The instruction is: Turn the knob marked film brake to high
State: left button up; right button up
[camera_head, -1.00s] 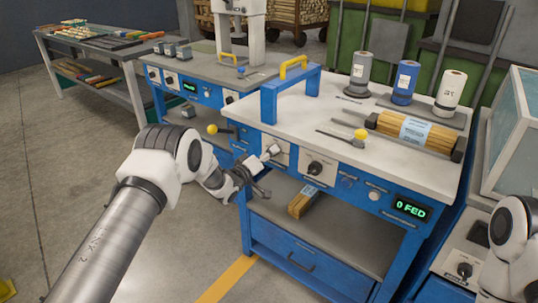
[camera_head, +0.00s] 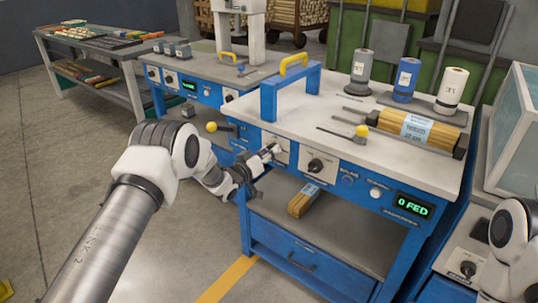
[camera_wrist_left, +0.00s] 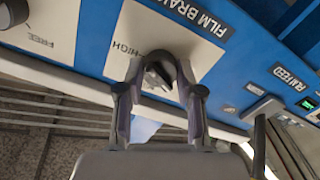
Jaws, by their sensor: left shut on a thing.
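The film brake knob (camera_wrist_left: 157,80) sits on a pale plate on the blue front of the wrapping bench. The "FILM BRAKE" label (camera_wrist_left: 190,14) and the word "HIGH" (camera_wrist_left: 127,48) show beside it in the left wrist view. My left gripper (camera_wrist_left: 158,76) is shut on this knob, one finger on each side. The fingers hide much of the knob, and I cannot tell where its pointer stands. In the head view my left gripper (camera_head: 270,154) is at the left pale plate (camera_head: 278,141). My right gripper is not in view.
A second black knob (camera_head: 316,166) is just right of the gripper. A lever with a yellow ball (camera_head: 212,127) stands out to the left. A green display (camera_head: 412,204) reads "0 FED".

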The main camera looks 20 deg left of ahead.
pick_arm(q)
jog(key=shift+f+m+b, duration=0.15)
jog(key=shift+m+b, duration=6)
jog(key=shift+m, duration=9.15)
jog(key=o, duration=1.1)
jog(key=shift+o, duration=0.2)
